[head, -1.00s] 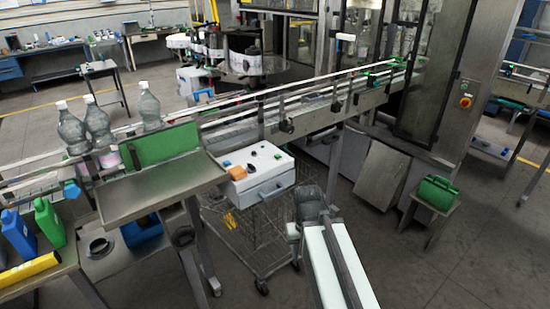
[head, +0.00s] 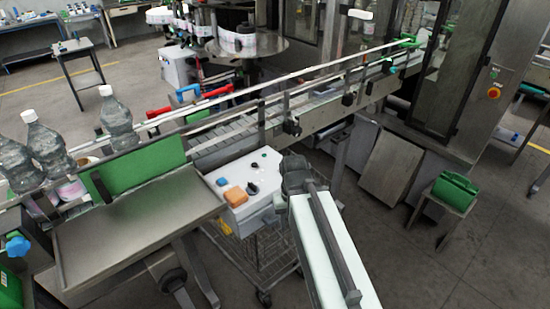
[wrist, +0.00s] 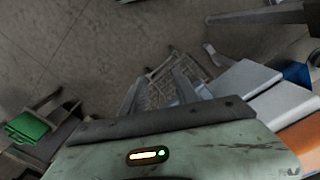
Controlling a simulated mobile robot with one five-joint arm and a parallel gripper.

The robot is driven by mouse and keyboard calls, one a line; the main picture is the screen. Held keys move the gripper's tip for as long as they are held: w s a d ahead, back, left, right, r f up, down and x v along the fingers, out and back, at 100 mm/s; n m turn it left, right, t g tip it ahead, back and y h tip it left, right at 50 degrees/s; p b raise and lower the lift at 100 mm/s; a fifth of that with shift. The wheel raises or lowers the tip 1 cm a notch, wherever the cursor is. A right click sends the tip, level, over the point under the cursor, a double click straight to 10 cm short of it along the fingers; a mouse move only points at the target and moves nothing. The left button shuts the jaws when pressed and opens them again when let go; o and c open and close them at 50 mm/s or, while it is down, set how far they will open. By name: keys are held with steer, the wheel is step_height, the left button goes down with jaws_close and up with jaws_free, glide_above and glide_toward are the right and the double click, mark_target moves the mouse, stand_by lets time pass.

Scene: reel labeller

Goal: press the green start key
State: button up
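A white control box (head: 240,209) sits on a wire cart below the conveyor. My gripper (head: 292,168) is at the box's right end in the head view, apart from the green key. I cannot make out the green key in the wrist view.
A steel tray (head: 140,235) with a green back plate (head: 145,166) stands left of the box. The conveyor (head: 225,145) runs behind it, with bottles (head: 116,120) at left. A green crate (head: 455,190) is on a stand at right. Floor between is clear.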

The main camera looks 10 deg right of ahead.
steer(key=shift+w+d+r, duration=0.1)
steer(key=shift+w+d, duration=0.1)
steer(key=shift+d, duration=0.1)
steer(key=o, duration=0.4)
steer(key=c, duration=1.1)
jaws_close()
steer(key=shift+s+d, duration=0.15)
